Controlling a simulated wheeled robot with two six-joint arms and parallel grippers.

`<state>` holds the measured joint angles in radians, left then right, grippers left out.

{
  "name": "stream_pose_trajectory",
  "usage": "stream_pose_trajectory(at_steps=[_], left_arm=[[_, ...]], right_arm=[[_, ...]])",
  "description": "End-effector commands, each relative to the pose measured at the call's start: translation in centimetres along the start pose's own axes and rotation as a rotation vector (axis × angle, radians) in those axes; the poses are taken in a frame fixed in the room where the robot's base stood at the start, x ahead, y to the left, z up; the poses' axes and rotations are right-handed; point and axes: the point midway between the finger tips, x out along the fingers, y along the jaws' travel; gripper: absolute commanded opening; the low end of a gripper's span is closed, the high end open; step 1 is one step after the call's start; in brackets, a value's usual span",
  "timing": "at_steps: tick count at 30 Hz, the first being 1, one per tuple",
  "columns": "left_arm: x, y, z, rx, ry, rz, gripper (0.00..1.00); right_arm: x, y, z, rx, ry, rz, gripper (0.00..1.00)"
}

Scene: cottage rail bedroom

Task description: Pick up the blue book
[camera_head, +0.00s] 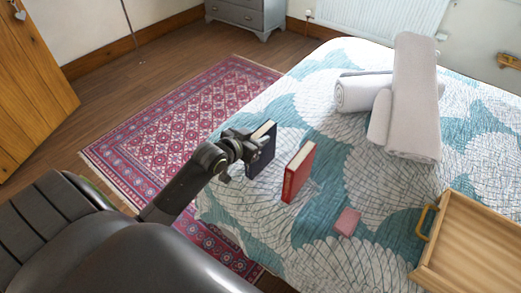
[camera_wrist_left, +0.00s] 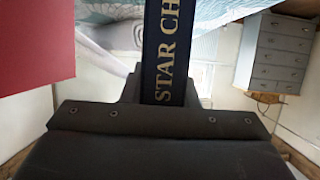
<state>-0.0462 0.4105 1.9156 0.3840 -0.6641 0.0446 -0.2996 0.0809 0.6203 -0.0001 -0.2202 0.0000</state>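The dark blue book (camera_head: 263,152) stands upright on the bed in the head view. Its spine, with gold letters "STAR CH", fills the middle of the left wrist view (camera_wrist_left: 167,55). My left gripper (camera_head: 243,146) is at the book's spine side, with one finger on each side of the book. The wrist view shows no clear gap between fingers and book, so it looks shut on it. The fingertips are partly hidden. It cannot be told whether the book's base is off the bed. My right gripper is not in view.
A red book (camera_head: 297,173) stands upright just right of the blue one. A small pink item (camera_head: 347,222) lies nearby. A wooden tray (camera_head: 470,245) with a handle and rolled towels (camera_head: 412,100) are on the patterned bed (camera_head: 300,240). A red rug (camera_head: 180,120) covers the floor.

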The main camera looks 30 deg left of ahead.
Motion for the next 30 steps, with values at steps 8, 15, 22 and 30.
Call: stream_pose_trajectory(at_steps=[8,15,22,30], left_arm=[[0.0,0.0,0.0,0.000,0.000,0.000,0.00],[0.0,0.0,-0.1,0.001,0.003,0.000,0.00],[-0.8,0.0,-2.2,0.005,0.008,0.001,0.00],[-2.9,0.0,-7.2,0.006,0.008,0.002,0.00]], right_arm=[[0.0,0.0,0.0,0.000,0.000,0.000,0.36],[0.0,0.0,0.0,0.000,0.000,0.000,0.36],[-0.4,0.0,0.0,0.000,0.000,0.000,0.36],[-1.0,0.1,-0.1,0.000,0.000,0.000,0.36]])
